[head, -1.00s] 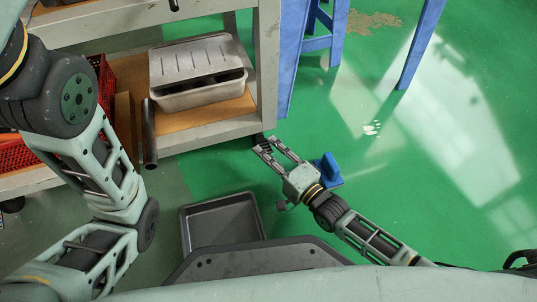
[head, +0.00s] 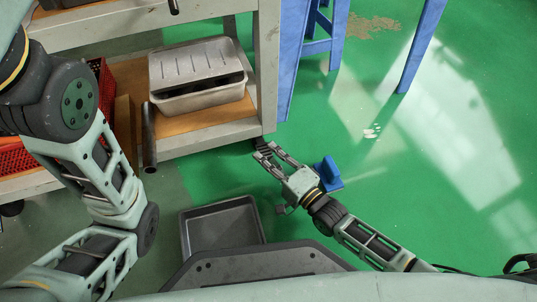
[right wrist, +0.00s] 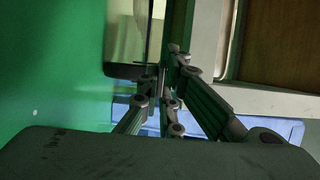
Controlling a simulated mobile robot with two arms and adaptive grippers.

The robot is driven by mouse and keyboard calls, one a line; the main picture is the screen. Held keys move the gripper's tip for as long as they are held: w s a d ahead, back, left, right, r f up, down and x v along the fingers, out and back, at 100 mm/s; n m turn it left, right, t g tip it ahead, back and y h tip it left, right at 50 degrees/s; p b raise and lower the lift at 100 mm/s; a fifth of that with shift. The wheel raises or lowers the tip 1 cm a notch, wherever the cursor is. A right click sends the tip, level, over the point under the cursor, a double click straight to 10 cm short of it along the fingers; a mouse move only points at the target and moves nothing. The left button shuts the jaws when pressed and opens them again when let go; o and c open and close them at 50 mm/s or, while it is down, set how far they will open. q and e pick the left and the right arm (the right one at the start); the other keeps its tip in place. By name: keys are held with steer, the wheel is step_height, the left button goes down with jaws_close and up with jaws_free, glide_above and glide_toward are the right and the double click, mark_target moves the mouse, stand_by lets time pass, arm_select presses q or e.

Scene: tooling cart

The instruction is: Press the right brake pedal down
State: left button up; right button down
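The tooling cart (head: 207,132) stands at the upper left. At the foot of its near right leg is a small dark part (head: 259,142), which may be the right caster and its brake pedal; the pedal itself cannot be made out. My right gripper (head: 265,152) is low over the green floor, with its fingertips right at this dark part; contact cannot be told. In the right wrist view its fingertips (right wrist: 164,76) come together and look shut, with nothing seen between them. My left arm hangs at the left; its gripper is out of view.
A lidded metal box (head: 200,85) and a dark tube (head: 149,137) are on the cart's lower shelf, with a red crate (head: 17,157) at left. A dark tray (head: 221,228) lies in front. A blue object (head: 329,173) is beside my right gripper. Open floor lies at right.

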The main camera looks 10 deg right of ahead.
steer(key=shift+w+f+t+y, duration=0.1)
steer(key=shift+f+t+y, duration=0.2)
steer(key=shift+t, duration=0.1)
steer(key=c, duration=2)
jaws_free()
steer(key=v, duration=1.2)
